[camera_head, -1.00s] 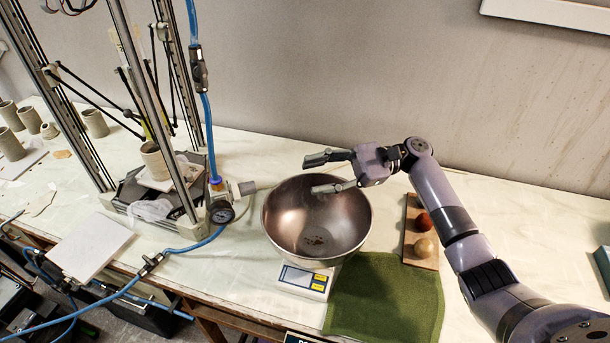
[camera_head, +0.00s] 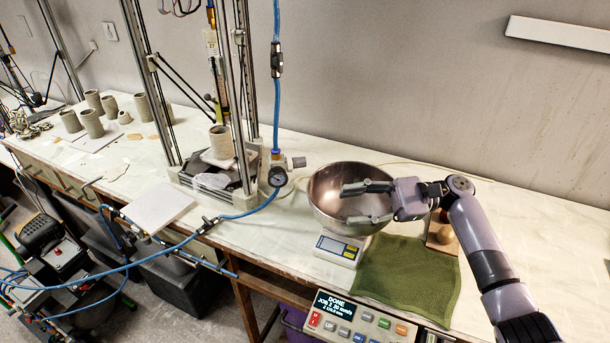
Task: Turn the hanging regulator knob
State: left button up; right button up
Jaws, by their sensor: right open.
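The hanging regulator (camera_head: 277,160) is on the blue air line beside the printer frame, with a round dark gauge (camera_head: 277,177) at its lower part. Its pale grey knob (camera_head: 298,162) sticks out to the right. My right gripper (camera_head: 352,205) is open and empty, its fingers pointing left toward the regulator's side. In the picture it overlaps the metal bowl (camera_head: 326,185), to the right of and lower than the knob, with a clear gap from it. How high it is above the bowl is hard to tell. My left gripper is not in view.
The bowl stands on a scale (camera_head: 340,250) between the gripper and the bench front. A green cloth (camera_head: 405,278) and a wooden board (camera_head: 440,236) lie to the right. The printer's metal posts (camera_head: 245,90) stand left of the regulator. Blue hose (camera_head: 235,216) runs across the bench.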

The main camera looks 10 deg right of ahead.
aim_at(299, 162)
jog(key=k+j, duration=0.25)
jog(key=k, duration=0.2)
jog(key=k+j, duration=0.25)
jog(key=k, duration=0.2)
